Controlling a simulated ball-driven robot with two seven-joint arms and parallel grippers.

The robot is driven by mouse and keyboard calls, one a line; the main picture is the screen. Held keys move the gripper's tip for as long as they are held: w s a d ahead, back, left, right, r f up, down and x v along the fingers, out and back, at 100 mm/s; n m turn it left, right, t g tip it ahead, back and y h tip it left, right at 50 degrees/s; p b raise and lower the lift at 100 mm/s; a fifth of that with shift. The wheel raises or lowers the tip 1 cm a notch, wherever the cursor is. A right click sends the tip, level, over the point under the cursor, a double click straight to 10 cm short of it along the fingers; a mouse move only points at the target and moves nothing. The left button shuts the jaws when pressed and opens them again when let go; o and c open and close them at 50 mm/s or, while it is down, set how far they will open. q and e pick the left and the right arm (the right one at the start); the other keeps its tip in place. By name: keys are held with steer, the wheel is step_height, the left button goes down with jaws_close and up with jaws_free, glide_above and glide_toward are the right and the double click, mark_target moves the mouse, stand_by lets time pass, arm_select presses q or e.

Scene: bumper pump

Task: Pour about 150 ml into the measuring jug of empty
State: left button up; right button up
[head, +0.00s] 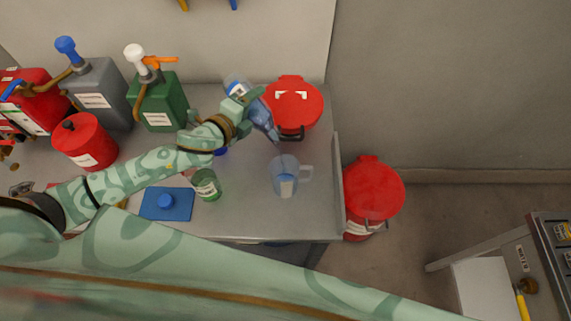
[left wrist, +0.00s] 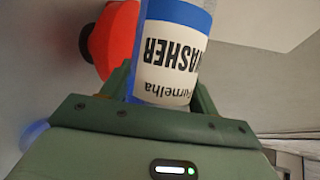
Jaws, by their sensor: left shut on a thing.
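My left gripper (head: 246,106) is shut on a blue bottle (head: 236,86) with a white label. In the left wrist view, the bottle (left wrist: 175,55) shows its label upside down, with the word "WASHER". In the head view the bottle is tilted, its narrow end pointing down and right toward the measuring jug. The clear measuring jug (head: 284,172) stands upright on the bench, handle to the right. It has a pale bluish patch low down; I cannot tell its liquid level. No stream is clearly visible. My right gripper is not in view.
A red lidded can (head: 295,103) stands behind the bottle. A green jar (head: 206,185), a blue mat (head: 168,204) and a small blue object (head: 221,151) are left of the jug. Pump cans, green (head: 160,105) and grey (head: 98,95), stand at the back left. The bench's raised right edge (head: 337,190) is near.

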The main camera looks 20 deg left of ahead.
arm_select(q)
steer(key=shift+f+b, duration=0.3)
steer(key=shift+b, duration=0.15)
stand_by(1.2)
steer(key=r+p, duration=0.1)
steer(key=n+p, duration=0.1)
steer(key=r+p, duration=0.1)
steer(key=shift+w+a+r+n+g, duration=0.3)
steer(key=shift+w, duration=0.05)
steer(key=shift+a+f+n+g+h+b, duration=0.2)
steer(key=shift+f+n+g+h+b, duration=0.25)
steer(key=shift+f+b, duration=0.5)
steer(key=shift+w+f+n, duration=0.15)
steer(key=shift+f+n, duration=0.1)
steer(key=shift+f, duration=0.1)
steer(key=shift+d+r+p, duration=0.1)
steer(key=shift+p, duration=0.4)
